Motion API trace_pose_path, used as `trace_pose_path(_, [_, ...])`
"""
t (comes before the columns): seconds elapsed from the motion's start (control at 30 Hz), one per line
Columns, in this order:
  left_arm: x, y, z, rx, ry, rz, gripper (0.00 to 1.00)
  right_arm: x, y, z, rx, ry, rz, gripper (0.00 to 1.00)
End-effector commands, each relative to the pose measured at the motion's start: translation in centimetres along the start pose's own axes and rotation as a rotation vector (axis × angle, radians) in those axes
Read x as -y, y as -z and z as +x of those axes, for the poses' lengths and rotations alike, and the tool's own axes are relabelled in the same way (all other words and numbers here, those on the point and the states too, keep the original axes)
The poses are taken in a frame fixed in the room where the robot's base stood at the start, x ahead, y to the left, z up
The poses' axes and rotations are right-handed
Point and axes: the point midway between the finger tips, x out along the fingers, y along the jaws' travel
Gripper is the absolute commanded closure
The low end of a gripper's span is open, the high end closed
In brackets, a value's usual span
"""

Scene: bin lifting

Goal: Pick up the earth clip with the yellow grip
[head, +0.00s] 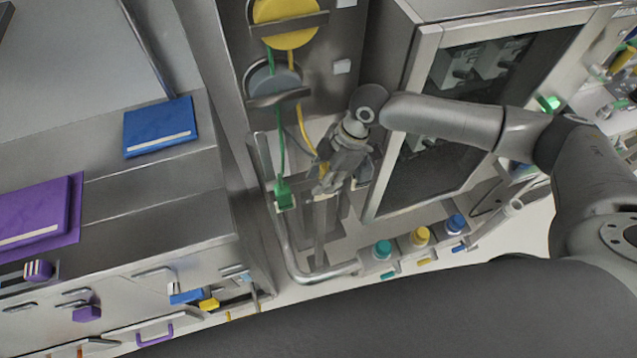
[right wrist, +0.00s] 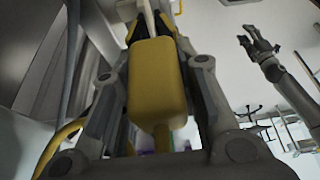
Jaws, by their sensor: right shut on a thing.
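My right gripper (head: 326,184) is shut on the yellow grip of the earth clip (right wrist: 157,85), which fills the middle of the right wrist view between the fingers. In the head view only a little of the yellow grip (head: 323,170) shows beside the gripper, in front of the steel frame. A yellow cable (head: 303,130) runs from above down to it. The clip's jaws are mostly hidden. A clip with a green grip (head: 284,196) hangs to the left on a green cable. My left gripper (right wrist: 258,45) shows at the upper right of the right wrist view, open and empty.
A glass-fronted cabinet (head: 412,190) stands close on the right. A steel bench (head: 150,215) is on the left.

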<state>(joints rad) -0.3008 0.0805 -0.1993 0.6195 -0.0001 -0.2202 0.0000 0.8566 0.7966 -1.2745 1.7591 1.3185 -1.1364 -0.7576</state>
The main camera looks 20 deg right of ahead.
Motion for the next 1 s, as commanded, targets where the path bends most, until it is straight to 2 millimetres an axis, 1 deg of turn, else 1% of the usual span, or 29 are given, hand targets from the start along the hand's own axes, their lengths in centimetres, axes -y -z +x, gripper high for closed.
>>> trace_pose_path(0.17, [0.0, 0.1, 1.0, -0.003, 0.000, 0.001, 0.60, 1.8, -0.7, -3.4, 0.001, -0.005, -0.002, 1.00])
trace_pose_path(0.23, [0.0, 0.1, 1.5, -0.004, 0.000, 0.001, 0.60, 2.7, -1.0, -5.3, 0.000, -0.006, -0.001, 1.00])
trace_pose_path(0.3, [0.0, 0.1, 2.0, -0.004, 0.000, 0.001, 0.60, 4.0, -1.9, -6.3, 0.002, -0.002, 0.002, 1.00])
trace_pose_path(0.5, [-0.1, 0.0, 2.9, -0.004, 0.000, 0.001, 0.60, 6.7, -3.7, -9.0, 0.002, -0.002, 0.002, 1.00])
trace_pose_path(0.7, [-0.1, -0.1, 3.4, -0.004, 0.000, 0.001, 0.60, 8.3, -4.7, -10.7, 0.000, -0.001, 0.002, 1.00])
trace_pose_path(1.0, [-0.1, -0.1, 3.5, -0.003, 0.000, 0.001, 0.60, 9.1, -5.1, -11.6, -0.002, -0.001, -0.001, 1.00])
